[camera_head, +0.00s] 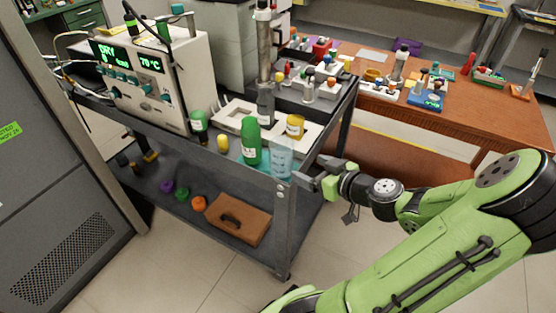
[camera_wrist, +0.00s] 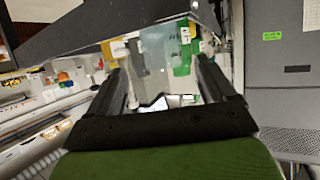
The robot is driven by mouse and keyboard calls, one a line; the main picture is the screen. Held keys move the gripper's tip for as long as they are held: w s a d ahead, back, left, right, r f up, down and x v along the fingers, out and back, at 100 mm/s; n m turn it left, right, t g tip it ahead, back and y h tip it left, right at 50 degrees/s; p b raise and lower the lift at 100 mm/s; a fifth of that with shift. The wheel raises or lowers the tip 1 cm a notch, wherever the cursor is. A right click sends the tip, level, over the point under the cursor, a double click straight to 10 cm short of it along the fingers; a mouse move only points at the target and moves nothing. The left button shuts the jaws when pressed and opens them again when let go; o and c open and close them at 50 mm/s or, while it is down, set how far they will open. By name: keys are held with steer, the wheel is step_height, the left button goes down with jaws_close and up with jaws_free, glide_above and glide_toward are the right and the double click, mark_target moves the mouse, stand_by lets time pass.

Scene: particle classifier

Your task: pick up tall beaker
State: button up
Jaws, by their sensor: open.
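The tall beaker (camera_head: 281,158) is clear and pale blue. It stands upright at the front right corner of the cart's top shelf (camera_head: 225,172), right of a green bottle (camera_head: 251,142). My gripper (camera_head: 312,172) is beside the corner, just right of the beaker, with its fingers pointing toward it. In the wrist view my gripper (camera_wrist: 160,78) is open, and the see-through beaker (camera_wrist: 156,55) shows between and beyond the fingertips. Nothing is held. I cannot tell exactly how far apart the fingers and glass are.
A yellow-labelled container (camera_head: 295,126) stands behind the beaker, and a small yellow item (camera_head: 223,144) lies left of the green bottle. A brown table (camera_head: 450,125) with lab items is behind right.

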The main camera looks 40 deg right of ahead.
mark_target(289, 162)
steer(key=b+x, duration=0.1)
steer(key=x, duration=0.6)
steer(key=shift+f, duration=0.2)
steer(key=b+x, duration=0.1)
steer(key=x, duration=0.4)
steer(key=shift+f+b, duration=0.35)
steer(key=shift+b, duration=0.05)
steer(key=shift+c, duration=0.5)
steer(key=shift+a+r, duration=0.1)
steer(key=c, duration=0.9)
